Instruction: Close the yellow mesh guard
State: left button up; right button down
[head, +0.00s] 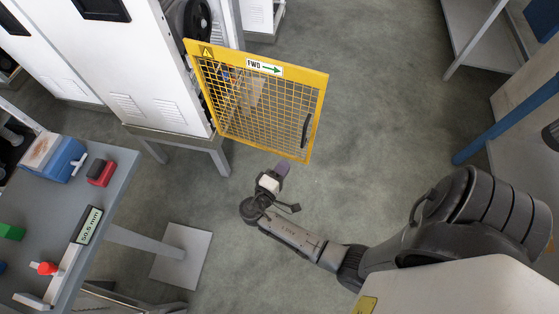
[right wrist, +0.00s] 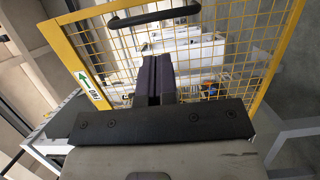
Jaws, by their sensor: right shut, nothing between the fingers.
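The yellow mesh guard (head: 263,100) is a framed panel that stands swung out from the white machine cabinet (head: 150,60), at an angle to it. It carries a warning triangle, a "FWD" arrow label (head: 264,67) and a black handle (head: 306,131) near its free edge. My right gripper (head: 281,170) is just below the guard's lower free corner in the head view, shut and empty. In the right wrist view the dark fingers (right wrist: 155,78) are in front of the mesh (right wrist: 225,50), with the black handle (right wrist: 153,17) beyond their tips. I cannot tell whether they touch the guard. My left gripper is not in view.
A grey bench (head: 115,185) at the left holds a blue-and-white box (head: 52,157), a red-and-black block (head: 101,172) and a "50.5 mm" display (head: 88,226). A rack with a blue post (head: 505,120) stands at the right. The floor between is clear.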

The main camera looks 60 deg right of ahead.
aim_at(302, 141)
jog(key=d, duration=0.3)
jog(key=d+b, duration=0.1)
jog(key=d, duration=0.5)
jog(key=shift+w+d, duration=0.3)
jog(key=shift+d, duration=0.05)
